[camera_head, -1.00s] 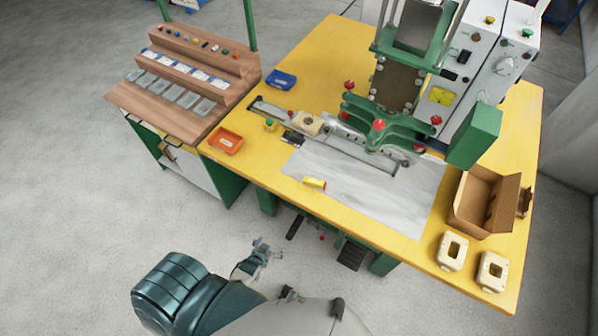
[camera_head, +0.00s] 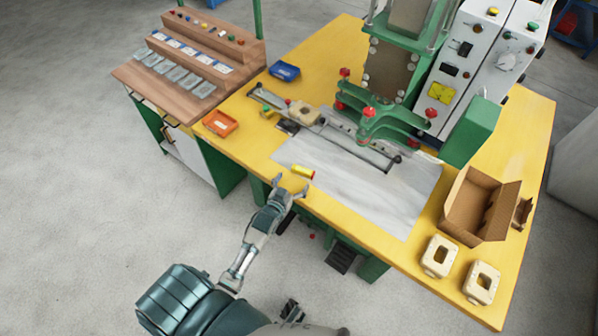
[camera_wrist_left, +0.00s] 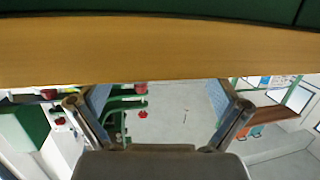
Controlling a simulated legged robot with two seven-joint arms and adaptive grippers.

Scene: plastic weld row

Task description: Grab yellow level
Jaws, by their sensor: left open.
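The yellow level (camera_head: 302,171) is a small yellow cylinder with a red end. It lies on the grey sheet near the table's front edge in the head view. My left gripper (camera_head: 291,184) is open and empty, with its fingers just in front of the level, on the near side. In the left wrist view, the two fingers of my left gripper (camera_wrist_left: 160,100) stand wide apart with nothing between them, and I cannot make out the level there. A small dark part low in the head view looks like my right gripper (camera_head: 292,311); its jaws are unclear.
The yellow table (camera_head: 325,206) has a green press (camera_head: 395,125) behind the level. An orange tray (camera_head: 220,123) and a blue tray (camera_head: 284,71) are to the left. An open cardboard box (camera_head: 480,205) and two cream housings (camera_head: 439,257) are at the right. The grey sheet (camera_head: 385,195) is mostly clear.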

